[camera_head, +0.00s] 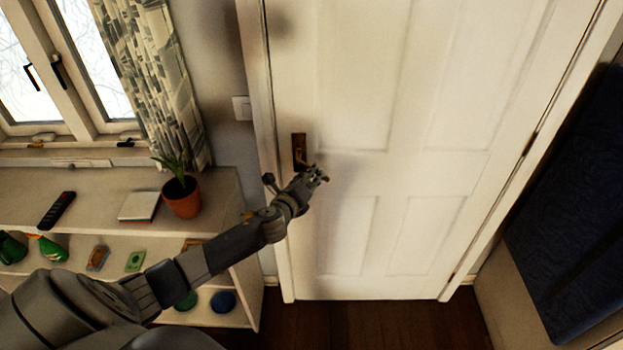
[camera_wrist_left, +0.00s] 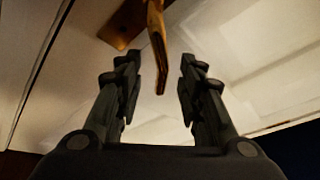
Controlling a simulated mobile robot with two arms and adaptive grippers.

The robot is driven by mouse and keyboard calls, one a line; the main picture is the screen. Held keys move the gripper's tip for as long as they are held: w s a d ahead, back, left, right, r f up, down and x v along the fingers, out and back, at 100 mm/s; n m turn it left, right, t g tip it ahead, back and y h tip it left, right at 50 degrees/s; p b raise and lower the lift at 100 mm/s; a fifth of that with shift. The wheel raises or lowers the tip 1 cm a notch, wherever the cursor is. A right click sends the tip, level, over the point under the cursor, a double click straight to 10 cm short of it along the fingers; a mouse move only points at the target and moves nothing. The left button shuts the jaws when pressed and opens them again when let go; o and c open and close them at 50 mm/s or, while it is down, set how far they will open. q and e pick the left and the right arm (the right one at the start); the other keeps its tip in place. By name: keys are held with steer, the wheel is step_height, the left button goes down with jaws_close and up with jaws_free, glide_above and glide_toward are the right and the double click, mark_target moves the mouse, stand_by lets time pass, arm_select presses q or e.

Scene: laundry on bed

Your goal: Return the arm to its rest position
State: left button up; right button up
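My left arm reaches in from the lower left of the head view, stretched out toward a white panelled door (camera_head: 365,120). My left gripper (camera_head: 322,175) is just below and right of the brass door handle (camera_head: 301,155). In the left wrist view the gripper's two fingers (camera_wrist_left: 160,75) are spread apart. The handle's lever (camera_wrist_left: 157,50) hangs between and beyond the fingertips, with no finger seen touching it. The handle's plate (camera_wrist_left: 122,25) is up and left of the fingers. The door looks closed in its frame. My right gripper is not in view.
A low shelf unit (camera_head: 225,185) stands left of the door, below a window (camera_head: 60,70) and curtain (camera_head: 150,75). A potted plant (camera_head: 182,197), a book (camera_head: 139,206) and a remote (camera_head: 57,210) lie on it. A dark blue surface (camera_head: 580,210) is at right. Wooden floor (camera_head: 380,325) shows below the door.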

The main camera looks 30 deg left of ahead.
arm_select(q)
steer(key=shift+s+d+r, duration=0.1)
steer(key=shift+s, duration=0.35)
